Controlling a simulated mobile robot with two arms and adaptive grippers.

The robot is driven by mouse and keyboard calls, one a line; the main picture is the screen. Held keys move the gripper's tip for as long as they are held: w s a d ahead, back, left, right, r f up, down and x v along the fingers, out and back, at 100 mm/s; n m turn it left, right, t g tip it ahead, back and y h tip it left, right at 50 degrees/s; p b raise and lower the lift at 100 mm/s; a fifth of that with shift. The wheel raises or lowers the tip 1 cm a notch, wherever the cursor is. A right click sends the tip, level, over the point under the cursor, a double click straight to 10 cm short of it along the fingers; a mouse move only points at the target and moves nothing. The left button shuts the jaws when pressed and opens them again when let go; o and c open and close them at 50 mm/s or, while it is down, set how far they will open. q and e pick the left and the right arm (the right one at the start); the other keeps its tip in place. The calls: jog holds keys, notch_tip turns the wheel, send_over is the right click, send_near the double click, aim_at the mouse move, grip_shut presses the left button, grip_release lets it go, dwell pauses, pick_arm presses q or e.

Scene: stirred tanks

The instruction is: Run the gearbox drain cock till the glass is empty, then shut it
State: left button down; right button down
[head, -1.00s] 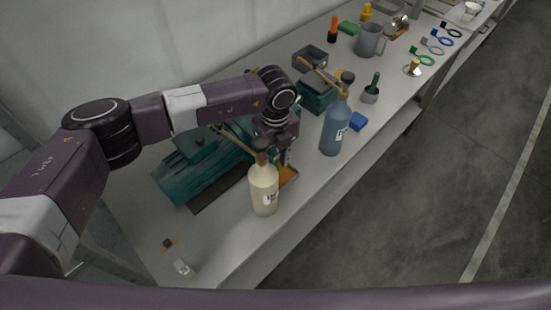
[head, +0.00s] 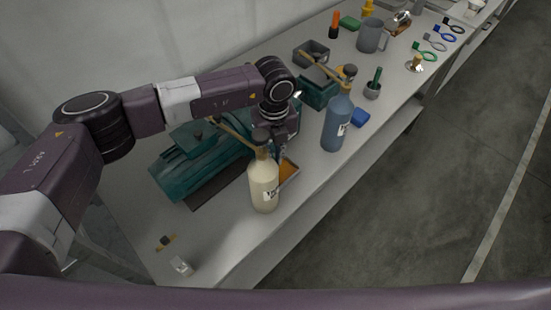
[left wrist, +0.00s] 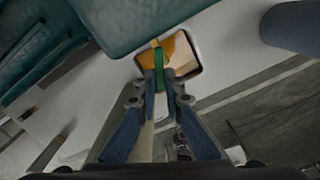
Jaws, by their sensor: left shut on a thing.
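The teal gearbox (head: 200,165) stands on the bench in the head view, and part of its casing (left wrist: 120,20) shows in the left wrist view. My left gripper (left wrist: 160,82) is shut on a green handle (left wrist: 159,74), which appears to be the drain cock's lever, with a yellow part (left wrist: 155,43) just beyond it. A tray with orange content (left wrist: 182,55) lies under the handle; it also shows in the head view (head: 289,170). In the head view my left gripper (head: 281,150) is partly hidden behind the cream bottle. I cannot make out the sight glass. My right gripper is not in view.
The cream bottle (head: 264,188) stands close in front of my left gripper. A blue bottle (head: 335,125) is to its right. A grey mug (head: 370,36) and several coloured rings stand farther along. The near left bench is mostly clear.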

pick_arm(q)
jog(key=m+b, duration=0.3)
jog(key=b, duration=0.1)
jog(key=a+m+b, duration=0.1)
jog(key=m+b, duration=0.1)
jog(key=b, duration=0.1)
jog(key=a+m+b, duration=0.1)
jog(key=m+b, duration=0.2)
jog(key=b, duration=0.1)
jog(key=shift+w+a+f+m+b, duration=0.15)
jog(key=shift+a+f+m+b, duration=0.05)
jog(key=shift+m+b, duration=0.1)
jog(key=shift+w+a+r+m+b, duration=0.1)
jog(key=shift+a+m+b, duration=0.05)
jog(key=shift+m+b, duration=0.5)
jog(key=shift+w+a+r+m+b, duration=0.1)
jog(key=shift+a+m+b, duration=0.05)
jog(key=shift+m+b, duration=0.5)
jog(key=c, duration=2)
grip_release()
jog(key=shift+c, duration=0.2)
jog(key=shift+s+r, duration=0.1)
